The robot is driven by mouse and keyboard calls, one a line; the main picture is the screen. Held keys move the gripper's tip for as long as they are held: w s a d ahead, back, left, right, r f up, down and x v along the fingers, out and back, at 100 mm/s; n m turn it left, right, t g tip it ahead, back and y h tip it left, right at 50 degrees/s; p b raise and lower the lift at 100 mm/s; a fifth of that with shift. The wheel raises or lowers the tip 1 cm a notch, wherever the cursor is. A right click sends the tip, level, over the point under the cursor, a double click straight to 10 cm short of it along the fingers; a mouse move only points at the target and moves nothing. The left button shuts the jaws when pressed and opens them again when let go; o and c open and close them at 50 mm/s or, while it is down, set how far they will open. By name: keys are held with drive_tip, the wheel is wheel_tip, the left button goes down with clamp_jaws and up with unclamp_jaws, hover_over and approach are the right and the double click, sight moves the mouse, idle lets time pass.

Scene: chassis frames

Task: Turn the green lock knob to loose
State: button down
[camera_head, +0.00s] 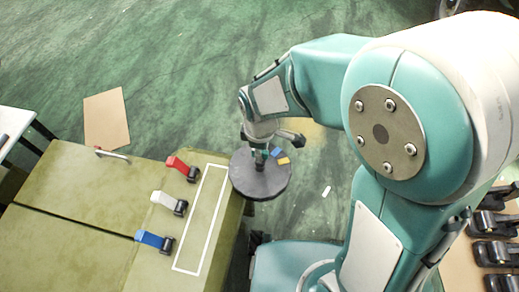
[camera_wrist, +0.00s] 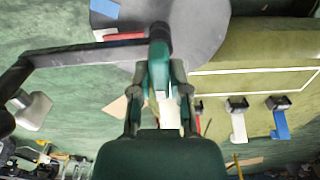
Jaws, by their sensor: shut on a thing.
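The green lock knob (camera_wrist: 158,72) shows in the wrist view as a narrow green piece by a dark upright hub. The hub stands on a round dark disc (camera_head: 260,178) at the right end of the olive bench. My gripper (camera_head: 262,148) is over this disc in the head view. In the wrist view its two fingers (camera_wrist: 160,95) stand on either side of the green piece, shut on it. The disc carries a blue patch (camera_head: 277,153) and a yellow patch (camera_head: 284,161). The wrist view shows a blue patch and a red patch (camera_wrist: 124,36) near it.
The olive bench (camera_head: 75,215) carries red (camera_head: 177,163), white (camera_head: 163,198) and blue (camera_head: 149,239) levers beside a white outlined rectangle (camera_head: 200,220). A brown board (camera_head: 106,119) lies behind on the green floor. Dark clamps (camera_head: 492,253) sit at the far right.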

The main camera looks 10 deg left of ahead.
drive_tip(key=shift+n, duration=0.3)
drive_tip(key=c, duration=0.6)
unclamp_jaws()
drive_tip(key=shift+r, duration=0.1)
wheel_tip(320, 180, up, 12)
drive_tip(key=shift+w, duration=0.1)
idle(0.4)
drive_tip(key=s+d+r+m+t, duration=0.2)
drive_tip(key=d+m, duration=0.3)
drive_tip(key=d, duration=0.1)
drive_tip(key=s+d+r+m+t, duration=0.1)
drive_tip(key=s+d+r+m, duration=0.2)
drive_tip(key=d+m, duration=0.3)
drive_tip(key=s+d+r+m+t, duration=0.2)
drive_tip(key=s+d+m, duration=0.1)
drive_tip(key=d+m, duration=0.3)
drive_tip(key=shift+s+d+r+t, duration=0.15)
drive_tip(key=shift+d+r+t, duration=0.2)
drive_tip(key=shift+d, duration=0.85)
